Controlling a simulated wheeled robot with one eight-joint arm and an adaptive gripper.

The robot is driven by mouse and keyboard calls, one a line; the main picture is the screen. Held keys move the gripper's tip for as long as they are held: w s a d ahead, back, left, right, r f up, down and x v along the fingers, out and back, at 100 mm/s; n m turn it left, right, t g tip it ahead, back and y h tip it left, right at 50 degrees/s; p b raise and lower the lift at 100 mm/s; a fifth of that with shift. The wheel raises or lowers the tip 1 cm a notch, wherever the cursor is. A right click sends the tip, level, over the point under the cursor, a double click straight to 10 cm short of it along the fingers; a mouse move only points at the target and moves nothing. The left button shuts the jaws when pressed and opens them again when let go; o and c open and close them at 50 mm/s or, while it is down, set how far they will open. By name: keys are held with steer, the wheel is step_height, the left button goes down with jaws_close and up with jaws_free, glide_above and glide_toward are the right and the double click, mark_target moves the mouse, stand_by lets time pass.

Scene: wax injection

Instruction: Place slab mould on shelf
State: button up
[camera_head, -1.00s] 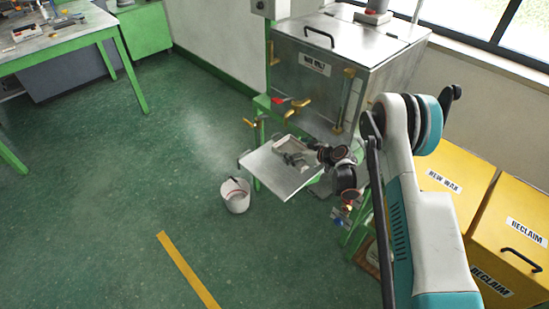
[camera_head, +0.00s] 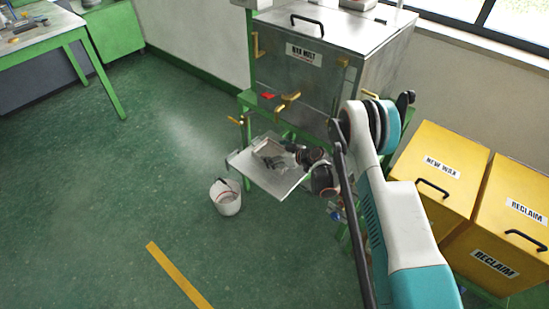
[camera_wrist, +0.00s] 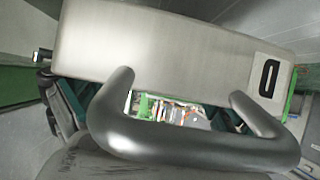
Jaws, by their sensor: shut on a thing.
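The slab mould (camera_head: 266,148) is a small grey metal block in the head view, over the silver shelf plate (camera_head: 277,184) below the tap. I cannot tell whether it touches the plate. In the wrist view the mould (camera_wrist: 165,45) fills the upper part as a brushed metal box with a pale label at its right end. A thick grey bar handle (camera_wrist: 190,145) runs across the front of it. My gripper (camera_head: 300,156) is at the mould's right side, shut on it. The fingertips are mostly hidden behind the handle in the wrist view.
The wax melt tank (camera_head: 305,65) stands behind the shelf, with brass taps (camera_head: 287,101) close above it. A white bucket (camera_head: 226,198) is on the floor in front. Yellow bins (camera_head: 445,170) stand to the right. The floor to the left is open.

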steer(key=shift+f, duration=0.85)
steer(key=shift+r, duration=0.1)
steer(key=o, duration=1)
steer(key=shift+c, duration=0.2)
